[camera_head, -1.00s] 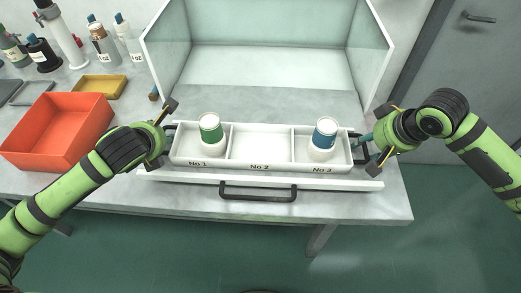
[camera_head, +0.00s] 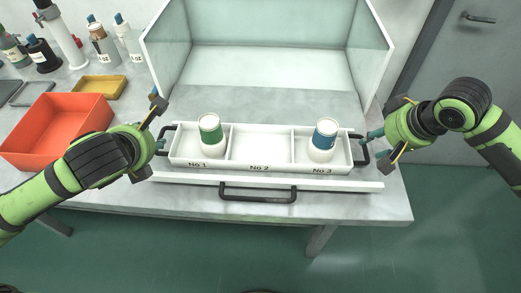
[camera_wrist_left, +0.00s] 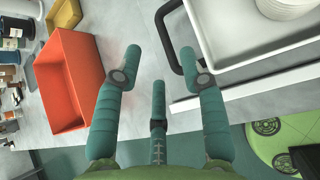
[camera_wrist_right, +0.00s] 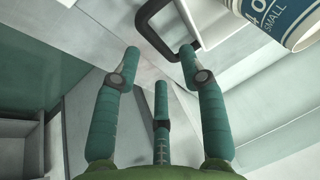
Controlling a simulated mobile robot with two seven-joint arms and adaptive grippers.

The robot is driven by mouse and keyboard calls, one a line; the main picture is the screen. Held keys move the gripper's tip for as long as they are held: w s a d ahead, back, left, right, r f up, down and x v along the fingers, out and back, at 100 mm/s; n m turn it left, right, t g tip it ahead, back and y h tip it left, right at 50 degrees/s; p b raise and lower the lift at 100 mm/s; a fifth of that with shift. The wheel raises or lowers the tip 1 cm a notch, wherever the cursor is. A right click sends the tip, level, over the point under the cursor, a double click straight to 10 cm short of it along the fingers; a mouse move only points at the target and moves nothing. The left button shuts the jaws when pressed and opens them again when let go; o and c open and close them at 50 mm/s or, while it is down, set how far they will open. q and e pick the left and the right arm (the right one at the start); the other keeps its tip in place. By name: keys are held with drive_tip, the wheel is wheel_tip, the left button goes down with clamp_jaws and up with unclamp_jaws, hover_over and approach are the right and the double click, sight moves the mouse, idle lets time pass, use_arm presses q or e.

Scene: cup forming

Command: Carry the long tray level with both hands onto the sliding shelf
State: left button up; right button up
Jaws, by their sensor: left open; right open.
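The long white tray (camera_head: 258,169) has three compartments marked No 1, No 2 and No 3. It appears level and resting on the pulled-out white sliding shelf (camera_head: 330,182). A green-banded cup (camera_head: 210,130) stands in No 1 and a blue-banded cup (camera_head: 324,138) in No 3; No 2 is empty. My left gripper (camera_wrist_left: 160,58) is open beside the tray's black left handle (camera_wrist_left: 165,25), which passes behind one finger. My right gripper (camera_wrist_right: 160,52) is open, just outside the black right handle (camera_wrist_right: 145,28). Neither gripper holds anything.
The shelf has a black front handle (camera_head: 258,196). A white open-fronted cabinet (camera_head: 270,70) stands behind. An orange bin (camera_head: 60,132), a yellow tray (camera_head: 100,88) and several bottles are at the left. Bare tabletop shows right of the tray.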

drive_tip(key=v, duration=0.8)
